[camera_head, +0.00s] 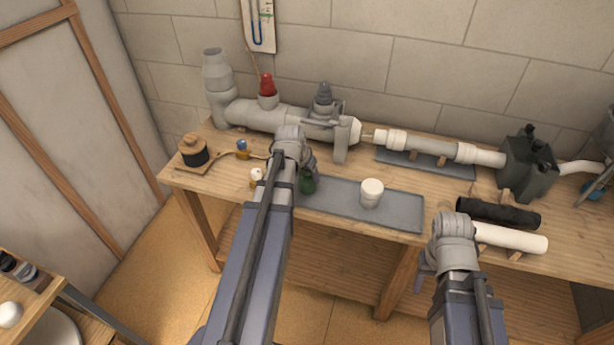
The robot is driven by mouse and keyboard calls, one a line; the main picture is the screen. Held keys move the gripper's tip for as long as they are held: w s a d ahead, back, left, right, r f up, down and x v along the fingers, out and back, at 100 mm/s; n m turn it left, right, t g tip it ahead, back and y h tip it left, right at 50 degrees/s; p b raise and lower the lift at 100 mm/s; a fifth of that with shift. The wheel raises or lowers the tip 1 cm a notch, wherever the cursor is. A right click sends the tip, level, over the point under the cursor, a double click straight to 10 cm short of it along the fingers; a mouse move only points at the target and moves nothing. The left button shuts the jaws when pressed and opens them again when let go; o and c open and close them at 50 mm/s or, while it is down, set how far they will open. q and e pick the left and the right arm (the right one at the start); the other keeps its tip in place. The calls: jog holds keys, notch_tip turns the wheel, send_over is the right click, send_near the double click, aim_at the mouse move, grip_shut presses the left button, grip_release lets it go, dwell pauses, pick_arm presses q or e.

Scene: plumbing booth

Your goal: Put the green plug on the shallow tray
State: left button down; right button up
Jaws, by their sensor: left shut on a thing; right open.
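The green plug (307,184) is dark green and hangs at the fingers of my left gripper (309,170). My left gripper is shut on it, and my wrist hides part of the fingers. The plug appears over the left end of the shallow tray (398,216). I cannot tell whether it touches the tray. The tray is a flat grey one at the front of the bench. A white cylindrical fitting (371,191) stands right of its middle. My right gripper (424,275) is open and empty in front of the bench edge, mostly hidden by its own wrist.
A grey pipe run (280,118) with a red plug (267,85) and a grey plug (324,94) lies behind the tray. A black roll (498,213) and a white pipe (510,238) lie at right. Small fittings and a black-banded pot (194,152) stand at left.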

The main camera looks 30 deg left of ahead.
pick_arm(q)
jog(key=shift+f, duration=0.2)
jog(key=shift+c, duration=0.3)
grip_release()
jog(key=shift+r, duration=0.2)
jog(key=p+v, duration=1.1)
jog(key=v, duration=0.1)
jog(key=shift+d, duration=0.1)
